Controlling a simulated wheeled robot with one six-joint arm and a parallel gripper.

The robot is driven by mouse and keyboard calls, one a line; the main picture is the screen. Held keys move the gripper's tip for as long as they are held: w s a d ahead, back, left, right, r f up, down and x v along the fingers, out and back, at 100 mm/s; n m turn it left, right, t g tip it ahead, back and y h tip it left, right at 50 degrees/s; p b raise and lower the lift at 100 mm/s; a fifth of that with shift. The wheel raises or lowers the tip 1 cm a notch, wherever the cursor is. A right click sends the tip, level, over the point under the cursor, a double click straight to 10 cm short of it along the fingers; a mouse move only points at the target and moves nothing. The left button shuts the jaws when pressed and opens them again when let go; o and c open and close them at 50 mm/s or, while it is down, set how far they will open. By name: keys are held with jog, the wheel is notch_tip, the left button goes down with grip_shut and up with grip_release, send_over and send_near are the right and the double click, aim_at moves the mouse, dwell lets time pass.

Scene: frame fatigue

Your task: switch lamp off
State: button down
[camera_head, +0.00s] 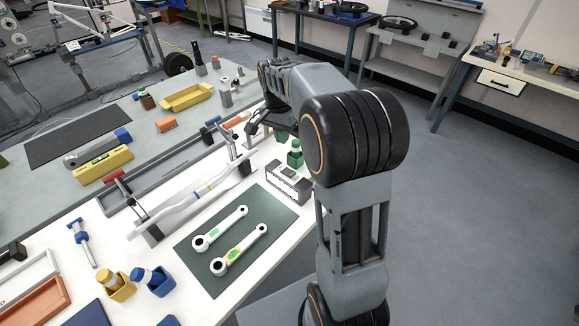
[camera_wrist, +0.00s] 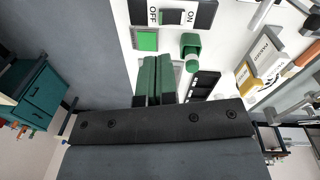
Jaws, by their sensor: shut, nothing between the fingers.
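A switch panel (camera_wrist: 203,14) with a dark face and white OFF and ON labels is at the top of the wrist view. A green square lamp (camera_wrist: 147,40) sits just beside it on the white surface. My gripper (camera_wrist: 157,62) is shut and empty, its two green-padded fingers pressed together. The fingertips lie just below the green square in the wrist view, apart from the labels; their height above the surface is unclear. In the head view my gripper (camera_head: 262,131) hangs over the white bench, partly hidden by my arm.
A green bottle in a green holder (camera_wrist: 190,46) stands close to the right of my fingers; it also shows in the head view (camera_head: 295,154). A small grey-white box (camera_head: 289,184) stands near it. A green mat (camera_head: 207,258) holds two wrenches. A PASSED block (camera_wrist: 266,55) lies farther right.

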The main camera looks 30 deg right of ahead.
aim_at(290, 173)
jog(key=w+d+f+m, duration=0.2)
jog(key=w, duration=0.1)
jog(key=shift+w+g, duration=0.1)
jog(key=shift+g, duration=0.3)
jog(key=f, duration=0.4)
jog(key=s+f+p, duration=0.1)
jog(key=f, duration=0.4)
jog(key=s+f+p, duration=0.1)
jog(key=f, duration=0.4)
jog(key=shift+d, duration=0.4)
